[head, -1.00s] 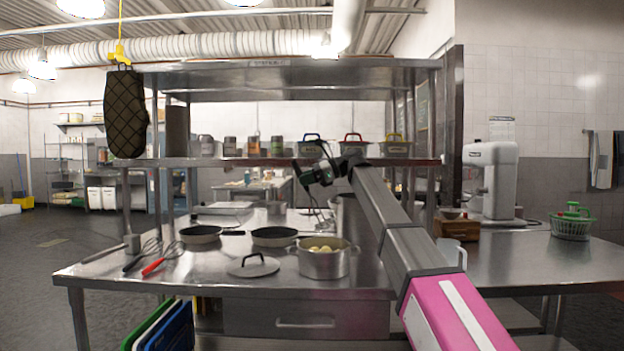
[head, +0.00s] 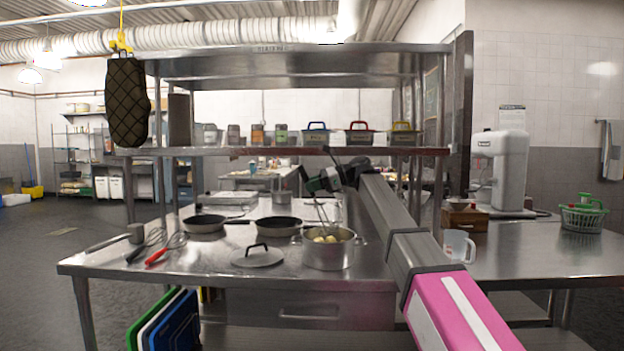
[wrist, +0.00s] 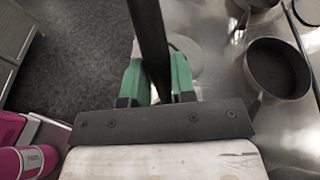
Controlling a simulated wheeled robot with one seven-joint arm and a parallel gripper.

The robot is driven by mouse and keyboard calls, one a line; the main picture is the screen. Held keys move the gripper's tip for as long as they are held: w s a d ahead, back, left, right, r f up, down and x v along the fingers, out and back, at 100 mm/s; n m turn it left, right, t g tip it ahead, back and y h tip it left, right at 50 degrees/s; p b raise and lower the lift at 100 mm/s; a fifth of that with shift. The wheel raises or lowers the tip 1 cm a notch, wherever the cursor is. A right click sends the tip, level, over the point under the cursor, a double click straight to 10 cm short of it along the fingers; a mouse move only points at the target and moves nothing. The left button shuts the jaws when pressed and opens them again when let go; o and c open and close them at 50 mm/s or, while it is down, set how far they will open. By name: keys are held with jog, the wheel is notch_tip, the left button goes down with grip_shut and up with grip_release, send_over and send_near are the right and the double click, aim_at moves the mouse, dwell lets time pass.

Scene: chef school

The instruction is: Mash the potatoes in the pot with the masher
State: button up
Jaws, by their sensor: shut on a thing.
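The pot (head: 328,258) is a silver two-handled pot on the steel table, in the head view. Pale yellow potatoes (head: 325,239) show inside it. My gripper (head: 325,182) is above the pot and shut on the masher (head: 321,214). The masher's thin metal shaft points down, and its lower end overlaps the pot's opening. I cannot tell whether it touches the potatoes. In the wrist view, the green fingers of my gripper (wrist: 156,80) close around the masher's black handle (wrist: 149,35). The masher's head is not clear there.
A lid (head: 259,259) lies left of the pot. A shelf (head: 290,151) with containers runs above the table. A white jug (head: 457,246) stands at the right.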

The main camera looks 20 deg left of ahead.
aim_at(314, 196)
jog(key=shift+f, duration=2.05)
jog(key=shift+s+d, duration=0.2)
jog(key=shift+s, duration=0.6)
notch_tip(314, 196, down, 4)
jog(key=shift+f, duration=0.1)
jog(key=shift+w, duration=0.1)
